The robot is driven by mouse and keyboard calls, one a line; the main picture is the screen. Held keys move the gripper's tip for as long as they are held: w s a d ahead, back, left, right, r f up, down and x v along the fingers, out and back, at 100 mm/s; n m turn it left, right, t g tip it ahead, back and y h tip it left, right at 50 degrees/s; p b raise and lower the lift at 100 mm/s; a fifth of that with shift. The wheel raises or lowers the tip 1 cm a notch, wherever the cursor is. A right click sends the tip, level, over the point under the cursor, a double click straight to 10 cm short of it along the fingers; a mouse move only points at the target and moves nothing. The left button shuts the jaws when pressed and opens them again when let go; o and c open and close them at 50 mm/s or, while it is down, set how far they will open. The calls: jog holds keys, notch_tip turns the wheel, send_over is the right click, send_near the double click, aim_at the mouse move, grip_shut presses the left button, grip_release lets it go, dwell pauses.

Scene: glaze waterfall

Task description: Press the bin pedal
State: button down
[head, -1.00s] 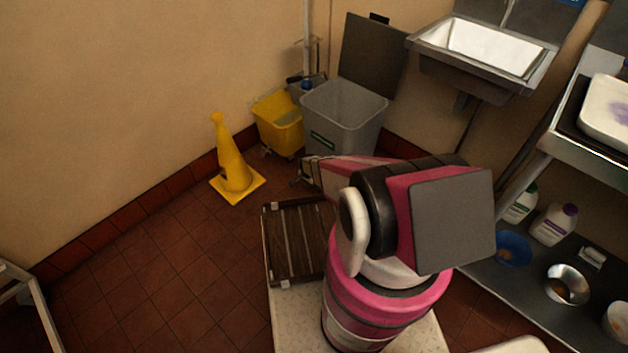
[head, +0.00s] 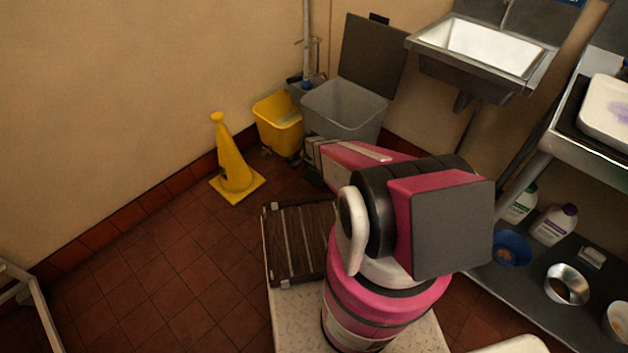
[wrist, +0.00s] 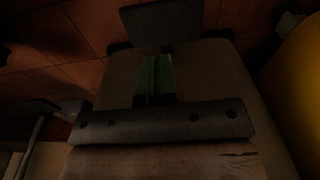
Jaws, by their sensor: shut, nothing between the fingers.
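The grey bin (head: 345,108) stands against the back wall with its dark lid (head: 372,57) raised upright. In the wrist view the bin's pale front (wrist: 215,75) fills the middle, and a dark flat plate that looks like the pedal (wrist: 160,22) shows at the top, above the floor tiles. My gripper (head: 311,152) is shut and empty, in front of the bin's lower front. I cannot tell whether the gripper touches the bin.
A yellow bucket (head: 279,125) stands left of the bin, and a yellow cone (head: 233,165) is further left. The tiled floor at left (head: 170,265) is clear.

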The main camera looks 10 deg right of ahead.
jog(key=s+r+n, duration=0.2)
jog(key=s+r, duration=0.2)
jog(key=r, duration=0.6)
jog(key=s+r+n, duration=0.2)
jog(key=s+r, duration=0.1)
jog(key=r, duration=0.7)
jog(key=shift+s+r+n, duration=0.3)
jog(key=shift+s+n, duration=0.05)
jog(key=shift+n, duration=0.05)
jog(key=shift+d, duration=0.1)
dwell(0.3)
jog(key=s+r+n, duration=0.2)
jog(key=s+r, duration=0.4)
jog(key=r, duration=0.3)
jog(key=s+r+n+y, duration=0.1)
jog(key=s+r+n, duration=0.2)
jog(key=s+r, duration=0.4)
jog(key=shift+r+n+g, duration=0.3)
jog(key=shift+r, duration=0.6)
